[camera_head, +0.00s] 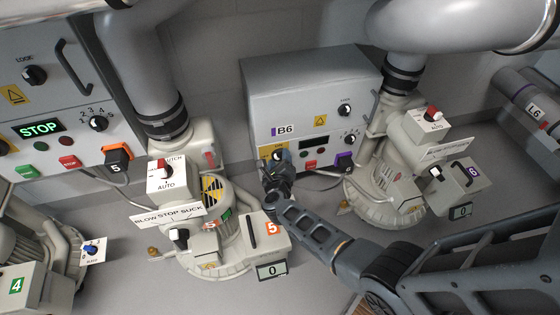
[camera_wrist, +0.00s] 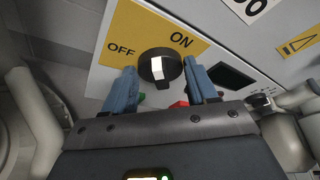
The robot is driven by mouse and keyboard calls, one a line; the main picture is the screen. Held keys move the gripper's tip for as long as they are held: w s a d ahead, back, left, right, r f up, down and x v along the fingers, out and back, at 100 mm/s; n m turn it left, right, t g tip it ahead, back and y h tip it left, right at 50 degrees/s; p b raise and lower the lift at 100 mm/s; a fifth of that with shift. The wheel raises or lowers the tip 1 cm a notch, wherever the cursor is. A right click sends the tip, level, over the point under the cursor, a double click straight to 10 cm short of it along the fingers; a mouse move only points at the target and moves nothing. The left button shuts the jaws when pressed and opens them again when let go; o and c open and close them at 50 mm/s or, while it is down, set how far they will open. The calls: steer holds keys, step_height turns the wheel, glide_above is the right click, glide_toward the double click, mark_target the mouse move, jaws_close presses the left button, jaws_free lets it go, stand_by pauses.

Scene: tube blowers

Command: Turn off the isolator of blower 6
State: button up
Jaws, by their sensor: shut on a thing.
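The blower 6 control box (camera_head: 312,88), labelled B6, stands at the back centre in the head view. Its isolator is a black knob on a yellow plate (camera_head: 265,152) at the lower left of the box front. The wrist view shows the knob (camera_wrist: 161,68) close up, with OFF left and ON right on the yellow plate (camera_wrist: 125,28). A white mark shows on the knob's face; I cannot tell exactly which label it points at. My gripper (camera_head: 277,166) is at the isolator, its blue fingers (camera_wrist: 163,84) shut on the knob's two sides. It partly hides the knob in the head view.
Blower 6 (camera_head: 385,185) stands right of the box, and blower 5 (camera_head: 215,240) stands left in front of it. The blower 5 box (camera_head: 45,110) with a lit STOP display is at far left. Red and green buttons lie just behind my fingers in the wrist view.

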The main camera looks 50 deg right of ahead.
steer(key=shift+a+f+n+h+b, duration=0.2)
steer(key=shift+n+h+b, duration=0.5)
steer(key=shift+n, duration=0.5)
steer(key=o, duration=1)
step_height(320, 180, up, 4)
steer(key=p, duration=0.2)
steer(key=shift+w+p, duration=0.1)
steer(key=shift+p, duration=0.25)
steer(key=s+d+r+p, duration=0.1)
steer(key=s+d+r, duration=0.1)
steer(key=s, duration=0.1)
steer(key=s+d+r+p, duration=0.2)
steer(key=d, duration=0.1)
steer(key=s+d+r+p, duration=0.1)
steer(key=s+d+r, duration=0.2)
steer(key=shift+s+d, duration=0.2)
steer(key=shift+s, duration=0.15)
